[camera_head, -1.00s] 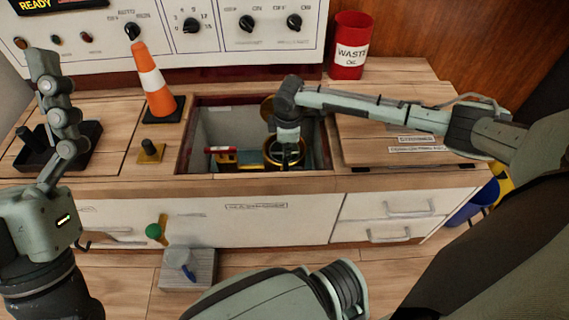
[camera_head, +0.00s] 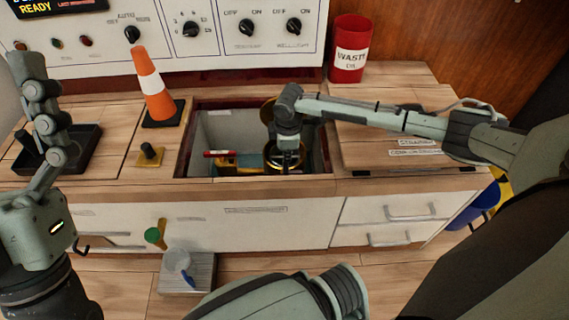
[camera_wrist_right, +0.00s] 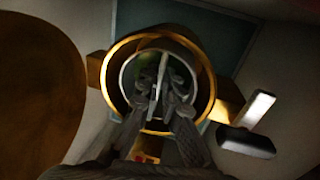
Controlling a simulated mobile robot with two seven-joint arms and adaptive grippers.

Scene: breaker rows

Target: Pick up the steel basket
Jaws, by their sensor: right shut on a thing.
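The steel basket (camera_wrist_right: 129,78) sits inside a round brass housing (camera_wrist_right: 208,82) down in the open well, seen from above in the right wrist view. My right gripper (camera_wrist_right: 166,88) reaches into it, its fingers shut on the basket's pale upright handle part. The fingers hide part of the basket. In the head view my right gripper (camera_head: 286,158) points down into the well over the brass housing (camera_head: 271,154). The basket is mostly hidden there. My left gripper (camera_head: 30,72) is up at the left edge, seen side-on, its opening unclear.
Well walls (camera_head: 183,150) surround the right gripper closely. A round brass lid (camera_wrist_right: 35,85) stands beside the housing. A dark-headed object (camera_wrist_right: 246,141) lies to its right. An orange cone (camera_head: 153,85) and red waste-oil can (camera_head: 348,50) stand on the counter.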

